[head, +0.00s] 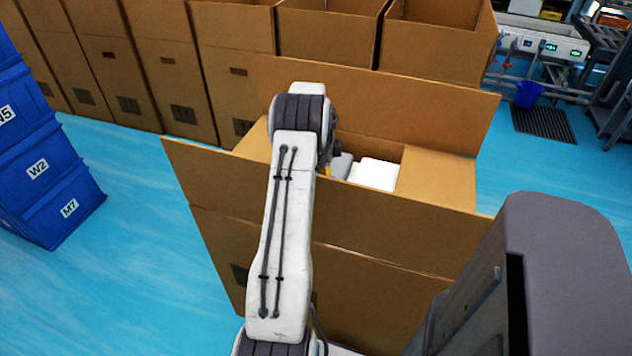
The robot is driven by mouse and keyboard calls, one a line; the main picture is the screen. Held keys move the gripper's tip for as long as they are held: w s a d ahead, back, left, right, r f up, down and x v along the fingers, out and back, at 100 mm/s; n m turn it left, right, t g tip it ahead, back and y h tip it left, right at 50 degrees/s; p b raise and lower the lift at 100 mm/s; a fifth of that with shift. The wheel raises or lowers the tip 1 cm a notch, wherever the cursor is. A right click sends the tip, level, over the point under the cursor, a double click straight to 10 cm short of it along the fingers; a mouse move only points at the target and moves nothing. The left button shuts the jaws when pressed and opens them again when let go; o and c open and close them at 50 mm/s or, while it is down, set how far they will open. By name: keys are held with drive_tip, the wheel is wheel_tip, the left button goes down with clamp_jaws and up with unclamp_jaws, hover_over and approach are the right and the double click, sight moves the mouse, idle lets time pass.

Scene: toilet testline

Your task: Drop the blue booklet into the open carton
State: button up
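The open carton (350,265) stands in front of me, a large brown box with its flaps spread outward. My white arm reaches over its near side, and the dark joint at the arm's far end is above the opening. My gripper is hidden behind this joint, so its fingers and anything in them do not show. Inside the carton lies a white block-like item (376,174), with a greyish item (342,165) beside it. I do not see the blue booklet; the arm covers part of the carton's inside.
More brown cartons (435,45) stand in a row behind, some open. Stacked blue crates (45,165) stand at the left. A blue bucket (527,94) and a dark floor mat (545,123) are at the right. Blue floor is clear between the crates and the carton.

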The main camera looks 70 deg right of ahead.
drive_tip(key=shift+f, duration=0.3)
drive_tip(key=shift+f+b, duration=0.35)
drive_tip(key=shift+f, duration=0.1)
drive_tip(key=o, duration=1.1)
drive_tip(key=shift+o, duration=0.2)
wheel_tip(320, 180, up, 13)
drive_tip(key=p, duration=0.1)
drive_tip(key=shift+p, duration=0.4)
drive_tip(key=shift+a, duration=0.1)
